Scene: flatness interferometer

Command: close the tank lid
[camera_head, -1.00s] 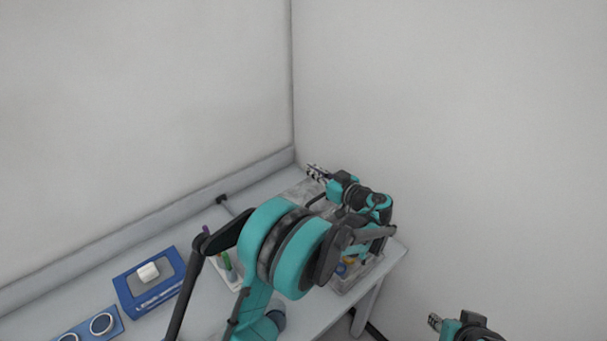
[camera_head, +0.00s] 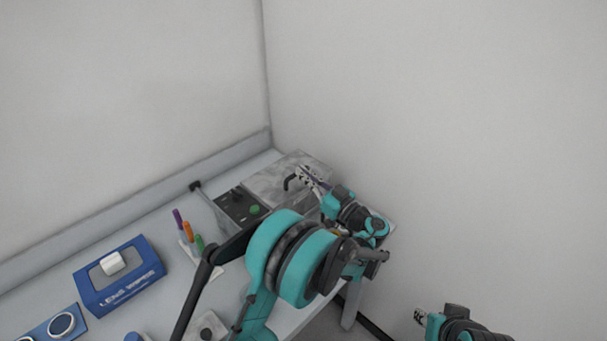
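The tank (camera_head: 312,160) is a grey metal box at the far end of the table, by the wall corner. Its mottled grey lid (camera_head: 268,182) has a dark hooked handle (camera_head: 290,181). The lid looks roughly flat, but my arm hides its front side, so I cannot tell whether it is fully down. My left gripper (camera_head: 308,177) is just right of the handle, over the lid's right part; contact and finger opening are unclear. My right gripper (camera_head: 418,315) is low at the right, off the table and away from the tank; its fingers are too small to judge.
A dark panel with a green button (camera_head: 256,210) adjoins the tank. A blue tray (camera_head: 62,325) with round parts lies lower left. My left arm covers the table's right side.

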